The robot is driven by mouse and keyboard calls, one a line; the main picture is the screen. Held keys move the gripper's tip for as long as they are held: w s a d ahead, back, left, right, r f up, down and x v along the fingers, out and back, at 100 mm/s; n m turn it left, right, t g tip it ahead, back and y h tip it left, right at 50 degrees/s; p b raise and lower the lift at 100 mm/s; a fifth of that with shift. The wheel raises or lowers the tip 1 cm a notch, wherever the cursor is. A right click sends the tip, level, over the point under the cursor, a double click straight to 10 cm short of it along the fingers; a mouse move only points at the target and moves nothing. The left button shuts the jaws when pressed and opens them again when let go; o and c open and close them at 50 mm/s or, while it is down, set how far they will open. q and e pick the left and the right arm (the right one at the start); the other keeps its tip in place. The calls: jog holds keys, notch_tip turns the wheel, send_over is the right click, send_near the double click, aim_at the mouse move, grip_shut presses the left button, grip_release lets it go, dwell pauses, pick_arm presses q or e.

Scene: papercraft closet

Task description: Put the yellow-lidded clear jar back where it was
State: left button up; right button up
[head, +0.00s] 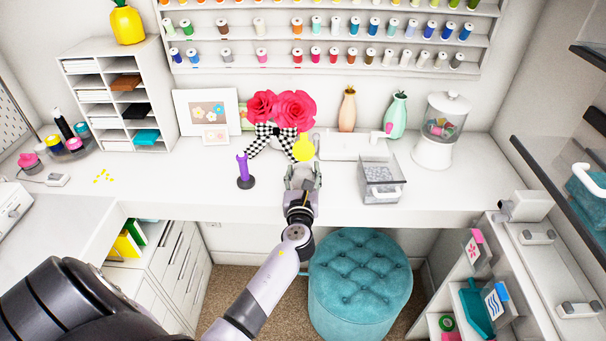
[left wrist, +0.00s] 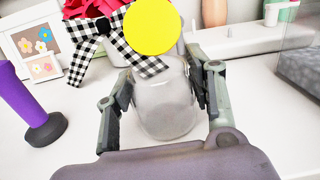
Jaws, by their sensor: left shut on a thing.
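The clear jar (left wrist: 165,108) with its round yellow lid (left wrist: 152,27) is between the fingers of my left gripper (left wrist: 164,80), which is shut on its sides. In the head view the yellow lid (head: 304,150) shows just beyond my left gripper (head: 303,176), over the white desk (head: 335,204). The fingers hide much of the jar's body there. The jar looks about upright and low over the desk; I cannot tell whether its base touches. My right gripper is not in view.
A purple tool on a dark base (head: 243,172) stands left of the jar. Pink flowers with a checkered bow (head: 283,108) are behind it. A grey-fronted clear box (head: 380,183) stands to the right. A teal stool (head: 360,280) is below the desk edge.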

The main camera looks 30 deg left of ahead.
pick_arm(q)
jog(key=shift+f, duration=0.2)
jog(key=o, duration=1.2)
jog(key=shift+r, duration=0.1)
jog(key=shift+r, duration=0.2)
jog(key=b+v, duration=0.1)
jog(key=v, duration=1.1)
jog(key=shift+b, duration=0.3)
